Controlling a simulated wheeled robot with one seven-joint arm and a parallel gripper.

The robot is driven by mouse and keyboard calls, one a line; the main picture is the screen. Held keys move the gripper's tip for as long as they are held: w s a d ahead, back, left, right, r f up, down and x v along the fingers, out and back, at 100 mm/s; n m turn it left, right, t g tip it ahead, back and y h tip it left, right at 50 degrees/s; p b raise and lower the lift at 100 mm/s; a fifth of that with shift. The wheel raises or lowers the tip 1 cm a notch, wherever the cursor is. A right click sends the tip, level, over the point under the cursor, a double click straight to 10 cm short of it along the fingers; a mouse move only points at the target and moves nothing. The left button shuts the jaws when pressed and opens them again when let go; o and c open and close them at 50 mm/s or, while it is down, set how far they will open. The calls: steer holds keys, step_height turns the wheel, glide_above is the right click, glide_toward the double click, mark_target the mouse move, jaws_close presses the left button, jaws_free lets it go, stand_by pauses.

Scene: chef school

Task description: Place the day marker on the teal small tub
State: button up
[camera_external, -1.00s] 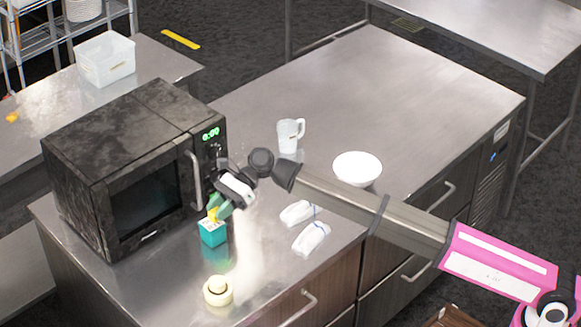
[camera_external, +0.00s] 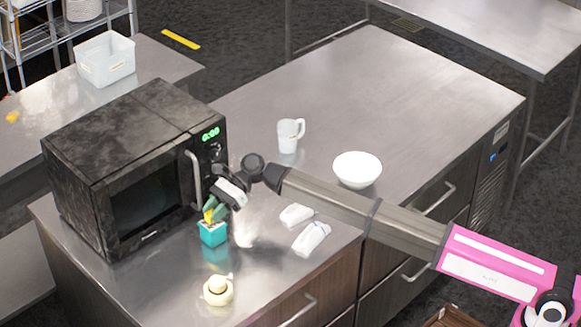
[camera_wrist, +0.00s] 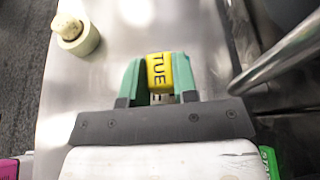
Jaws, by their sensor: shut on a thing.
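The day marker is a small yellow block (camera_wrist: 159,71) with "TUE" in dark letters; it is also a small yellow patch in the external view (camera_external: 208,217). My gripper (camera_external: 213,211) is shut on it, with its green fingers on either side of the marker in the wrist view. The teal small tub (camera_external: 213,236) stands on the steel counter in front of the microwave, with pale contents at its top. The marker is at the tub's top, towards the left; whether they touch I cannot tell. The tub cannot be made out clearly in the wrist view.
The black microwave (camera_external: 130,160) with its handle stands close behind and left of my gripper. A cream round container (camera_external: 218,291) stands near the counter's front edge.

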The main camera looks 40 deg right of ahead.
steer(key=shift+f, duration=0.3)
steer(key=shift+f, duration=0.1)
steer(key=o, duration=0.9)
steer(key=shift+d+r, duration=0.1)
steer(key=shift+r, duration=0.1)
steer(key=v, duration=1.1)
steer(key=shift+d, duration=0.35)
steer(key=shift+r, duration=0.1)
